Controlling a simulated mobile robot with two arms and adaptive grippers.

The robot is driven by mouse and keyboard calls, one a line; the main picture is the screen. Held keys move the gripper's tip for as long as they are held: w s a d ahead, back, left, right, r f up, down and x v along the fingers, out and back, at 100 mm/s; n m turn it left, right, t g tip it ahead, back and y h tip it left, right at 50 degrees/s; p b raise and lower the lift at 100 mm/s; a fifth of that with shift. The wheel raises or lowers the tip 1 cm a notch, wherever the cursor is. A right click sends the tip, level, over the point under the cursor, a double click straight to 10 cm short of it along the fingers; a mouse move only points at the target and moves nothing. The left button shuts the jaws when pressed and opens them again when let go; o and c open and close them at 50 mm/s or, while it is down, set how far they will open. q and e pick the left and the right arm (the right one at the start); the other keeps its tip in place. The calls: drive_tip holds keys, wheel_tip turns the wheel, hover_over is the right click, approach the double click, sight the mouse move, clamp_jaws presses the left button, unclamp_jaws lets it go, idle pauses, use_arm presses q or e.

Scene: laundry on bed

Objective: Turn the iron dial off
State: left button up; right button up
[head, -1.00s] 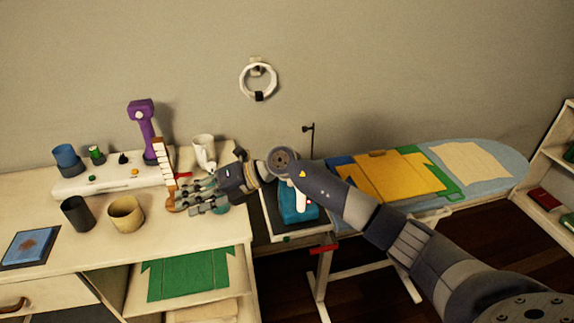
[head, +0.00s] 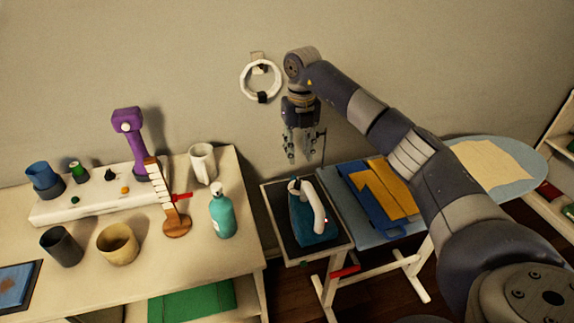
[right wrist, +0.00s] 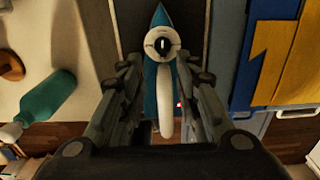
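The teal iron (head: 300,232) with a white handle (head: 320,206) rests on a dark tray stand (head: 342,242) at the left end of the ironing board. A small red light shows near its handle. In the right wrist view the iron's round dial (right wrist: 162,43), white with a dark centre mark, sits near the pointed tip. My right gripper (head: 303,155) points down above the iron, apart from it. Its fingers are spread and empty, with the iron seen between them in the right wrist view. My left gripper is not in view.
The ironing board (head: 520,180) holds blue and yellow cloth (head: 390,190) to the right. A white ring (head: 260,80) hangs on the wall.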

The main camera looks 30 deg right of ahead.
drive_tip(key=p, duration=0.2)
hover_over(299, 181)
drive_tip(key=f, duration=0.5)
drive_tip(key=shift+s+f, duration=0.2)
drive_tip(key=shift+f, duration=0.05)
drive_tip(key=f, duration=0.2)
drive_tip(key=shift+w+f, duration=0.25)
drive_tip(key=shift+f, duration=0.15)
drive_tip(key=shift+f+p, duration=0.35)
drive_tip(key=shift+f, duration=0.6)
drive_tip(key=c, duration=0.5)
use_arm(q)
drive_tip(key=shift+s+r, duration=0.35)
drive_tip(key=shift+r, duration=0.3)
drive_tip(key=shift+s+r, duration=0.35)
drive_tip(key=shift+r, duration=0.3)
use_arm(e)
clamp_jaws()
